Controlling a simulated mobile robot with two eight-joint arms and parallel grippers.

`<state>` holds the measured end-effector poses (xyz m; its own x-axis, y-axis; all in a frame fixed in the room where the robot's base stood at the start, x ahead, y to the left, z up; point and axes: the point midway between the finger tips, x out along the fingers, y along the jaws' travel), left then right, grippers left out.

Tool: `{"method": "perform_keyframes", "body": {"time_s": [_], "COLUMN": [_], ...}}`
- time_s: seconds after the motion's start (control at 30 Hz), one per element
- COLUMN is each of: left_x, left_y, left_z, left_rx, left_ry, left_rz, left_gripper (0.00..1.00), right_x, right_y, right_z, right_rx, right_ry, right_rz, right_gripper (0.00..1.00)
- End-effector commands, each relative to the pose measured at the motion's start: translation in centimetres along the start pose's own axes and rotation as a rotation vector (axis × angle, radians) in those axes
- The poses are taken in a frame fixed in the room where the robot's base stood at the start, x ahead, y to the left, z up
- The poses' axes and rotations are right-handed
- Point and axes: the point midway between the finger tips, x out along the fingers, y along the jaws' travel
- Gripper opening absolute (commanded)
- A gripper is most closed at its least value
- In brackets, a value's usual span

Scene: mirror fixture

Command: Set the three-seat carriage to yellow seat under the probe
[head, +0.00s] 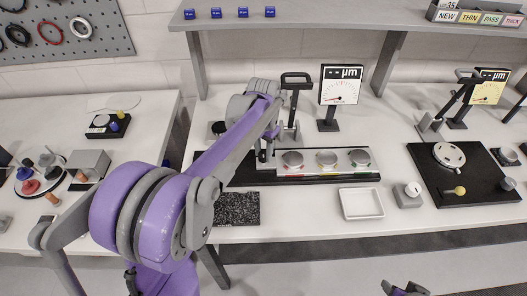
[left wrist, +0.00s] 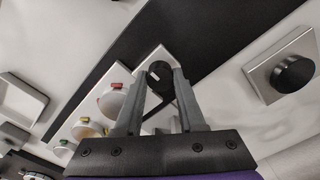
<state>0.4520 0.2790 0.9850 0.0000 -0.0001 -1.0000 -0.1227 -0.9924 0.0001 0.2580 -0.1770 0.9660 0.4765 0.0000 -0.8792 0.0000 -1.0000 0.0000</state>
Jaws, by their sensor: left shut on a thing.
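The three-seat carriage (head: 310,173) is a pale bar on a dark rail (head: 240,182). Its round seats run left to right: red-marked seat (head: 293,160), yellow-marked seat (head: 327,158), green-marked seat (head: 359,157). The probe stand (head: 296,78), with a black top handle, rises behind the red seat. The probe tip is not clear, so I cannot tell exactly which seat lies under it. My left gripper (head: 263,156) is at the carriage's left end, shut on a black knob (left wrist: 160,73), which shows between the fingertips. My right gripper (head: 402,289) is low in view, its fingertips apart.
A µm dial (head: 340,85) stands behind the carriage. A white tray (head: 361,204), a small knobbed block (head: 408,194) and a black speckled plate (head: 238,208) lie in front. A black base with a round disc (head: 449,154) is to the right. My left arm hides part of the bench.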

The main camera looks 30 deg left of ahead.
Motion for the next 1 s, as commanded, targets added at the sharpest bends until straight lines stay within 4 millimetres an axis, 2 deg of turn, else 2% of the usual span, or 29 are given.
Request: {"method": "perform_keyframes", "body": {"time_s": [0.43, 0.53, 0.8, 1.0], "left_x": [0.0, 0.1, 0.1, 0.0], "left_y": [-0.3, -1.7, -7.1, -8.6], "left_z": [0.3, 1.4, 5.6, 6.9], "left_rx": [-0.002, -0.005, -0.007, -0.001], "left_ry": [-0.001, -0.002, -0.001, 0.000], "left_rz": [0.000, -0.002, -0.002, 0.000], "left_gripper": [0.00, 0.00, 0.00, 0.00], "right_x": [0.1, 0.3, 1.0, 1.1], "right_y": [0.0, 0.0, 0.0, 0.0], "right_z": [0.1, 0.3, 1.2, 1.4], "right_rx": [0.000, 0.000, 0.000, 0.000], "right_ry": [-0.001, -0.003, -0.011, -0.012], "right_rz": [0.000, 0.000, 0.000, 0.000], "right_gripper": [0.50, 0.50, 0.50, 0.50]}}
